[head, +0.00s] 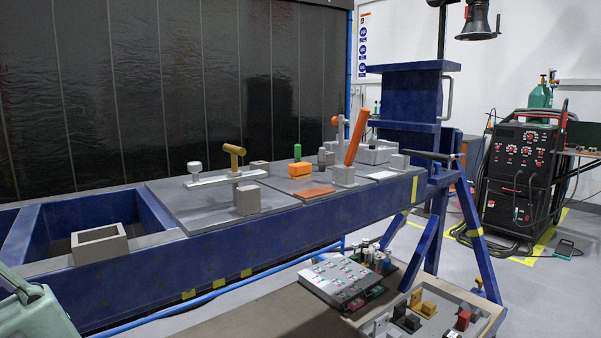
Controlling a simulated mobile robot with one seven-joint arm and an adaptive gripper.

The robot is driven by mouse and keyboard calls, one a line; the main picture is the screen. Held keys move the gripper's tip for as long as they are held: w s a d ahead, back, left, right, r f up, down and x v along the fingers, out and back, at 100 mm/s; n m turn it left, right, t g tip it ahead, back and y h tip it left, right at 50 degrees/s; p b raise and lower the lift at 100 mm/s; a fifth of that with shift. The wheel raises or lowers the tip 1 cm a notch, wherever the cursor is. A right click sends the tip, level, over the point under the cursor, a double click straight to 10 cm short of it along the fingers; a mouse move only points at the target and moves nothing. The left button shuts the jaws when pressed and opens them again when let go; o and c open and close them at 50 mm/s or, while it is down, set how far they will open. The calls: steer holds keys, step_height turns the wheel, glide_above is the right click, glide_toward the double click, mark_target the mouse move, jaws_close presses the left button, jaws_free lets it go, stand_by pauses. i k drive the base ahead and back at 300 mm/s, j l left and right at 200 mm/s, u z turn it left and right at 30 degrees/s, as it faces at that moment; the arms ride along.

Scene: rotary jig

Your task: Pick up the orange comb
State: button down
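A flat, thin orange piece (313,192) lies on the grey top of the blue jig bench (290,213), near its front edge. It could be the orange comb, but it is too small here to make out teeth. Behind it stands an orange block (299,171) with a green cylinder (297,151) above it. To the right, a long orange-red bar (355,137) leans upward from a grey block (344,175). My gripper is not in view.
A grey clamp-like piece with a brown-yellow cylinder (235,150) stands left on the bench. A grey open box (100,246) sits at the bench's left. A lower table in front holds a control panel (345,280) and a tray (425,318) of small parts. A black welding machine (520,165) stands right.

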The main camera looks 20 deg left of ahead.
mark_target(302, 170)
steer(key=i+l+u, duration=0.35)
steer(key=i+l, duration=0.15)
steer(key=i+l+u, duration=0.35)
steer(key=l, duration=0.25)
steer(key=i+l+u, duration=0.1)
steer(key=l, duration=0.3)
steer(key=i+l+u, duration=0.15)
steer(key=l, duration=0.2)
steer(key=i+u, duration=0.1)
steer(key=i, duration=0.15)
